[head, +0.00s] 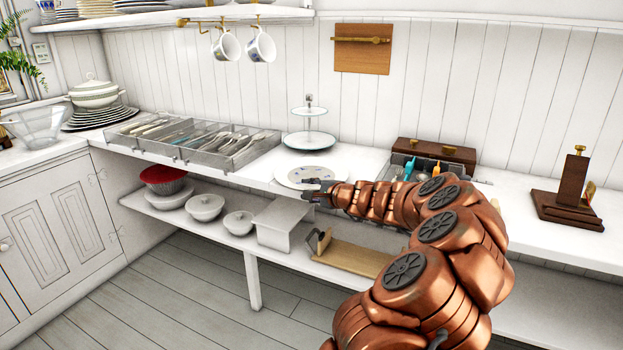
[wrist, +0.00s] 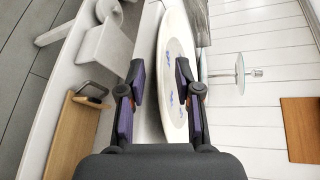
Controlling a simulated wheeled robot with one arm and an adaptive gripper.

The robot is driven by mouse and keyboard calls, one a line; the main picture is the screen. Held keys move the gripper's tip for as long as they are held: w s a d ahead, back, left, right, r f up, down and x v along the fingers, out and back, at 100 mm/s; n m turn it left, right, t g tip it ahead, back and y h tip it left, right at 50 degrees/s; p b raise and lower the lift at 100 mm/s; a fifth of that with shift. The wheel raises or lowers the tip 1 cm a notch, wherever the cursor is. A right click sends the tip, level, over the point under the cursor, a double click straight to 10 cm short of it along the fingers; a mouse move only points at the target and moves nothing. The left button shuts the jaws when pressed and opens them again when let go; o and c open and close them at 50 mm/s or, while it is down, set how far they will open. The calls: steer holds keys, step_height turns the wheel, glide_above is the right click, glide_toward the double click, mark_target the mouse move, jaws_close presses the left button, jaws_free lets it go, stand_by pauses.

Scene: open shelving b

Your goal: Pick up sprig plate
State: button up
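The sprig plate (head: 292,181), white with small blue sprigs, lies on the counter near its front edge in the head view. It also shows upright in the turned wrist view (wrist: 172,50). My gripper (head: 318,186) is at the plate's front right rim. In the wrist view my gripper (wrist: 160,78) is open, with one finger over the plate's face and the other out past its rim. The near rim shows between the fingers. Whether a finger touches the plate I cannot tell. My gripper hides part of the plate.
A two-tier stand (head: 309,139) is just behind the plate. A cutlery tray (head: 180,158) stands to the left, and a wooden box (head: 433,152) to the right.

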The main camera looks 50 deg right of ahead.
steer(key=shift+w+f, duration=0.15)
steer(key=shift+w, duration=0.4)
steer(key=shift+c, duration=0.3)
jaws_close()
